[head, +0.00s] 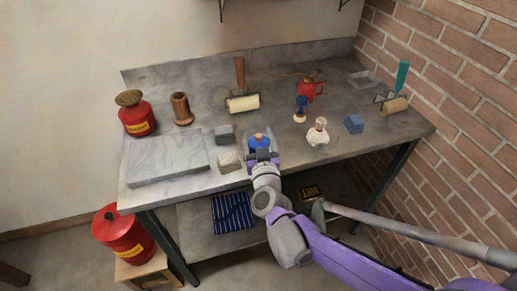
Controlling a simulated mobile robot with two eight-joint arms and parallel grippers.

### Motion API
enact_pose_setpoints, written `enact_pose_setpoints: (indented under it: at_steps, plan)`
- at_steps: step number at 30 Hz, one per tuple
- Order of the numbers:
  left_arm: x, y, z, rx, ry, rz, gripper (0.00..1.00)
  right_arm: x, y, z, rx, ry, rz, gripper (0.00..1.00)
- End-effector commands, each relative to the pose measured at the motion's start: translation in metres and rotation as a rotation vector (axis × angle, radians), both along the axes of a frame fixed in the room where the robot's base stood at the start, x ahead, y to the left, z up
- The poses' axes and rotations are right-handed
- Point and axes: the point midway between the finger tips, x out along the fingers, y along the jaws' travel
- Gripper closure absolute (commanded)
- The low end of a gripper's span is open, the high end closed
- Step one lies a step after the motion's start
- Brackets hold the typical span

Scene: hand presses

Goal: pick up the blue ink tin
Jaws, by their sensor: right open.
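A small blue tin (259,142) with an orange-brown spot on top, which looks like the blue ink tin, stands near the front edge of the grey table (330,160). My right gripper (261,148) is open and reaches in from the front, with its jaws close around the tin. I cannot tell whether the fingers touch it. The gripper and wrist hide the tin's near lower side. My left gripper is not in view.
A pale block (229,161) and a grey block (224,134) stand just left of the tin. A stone slab (167,158) lies further left. A white bottle (318,134) and blue cube (354,124) stand to the right. A roller (242,103) lies behind.

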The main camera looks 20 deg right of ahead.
Motion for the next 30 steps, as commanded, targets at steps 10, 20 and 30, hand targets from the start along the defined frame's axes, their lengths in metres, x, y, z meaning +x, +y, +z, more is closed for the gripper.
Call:
enact_pose_setpoints:
  at_steps: [10,20,30]
  plan:
    - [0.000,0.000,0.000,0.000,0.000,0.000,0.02,-0.001,0.000,0.000,0.000,0.000,0.000,0.73]
    - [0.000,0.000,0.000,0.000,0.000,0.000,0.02,-0.001,0.000,0.000,0.000,0.000,0.000,1.00]
    - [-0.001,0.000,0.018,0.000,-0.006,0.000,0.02,-0.001,0.000,0.041,0.000,-0.001,0.000,1.00]
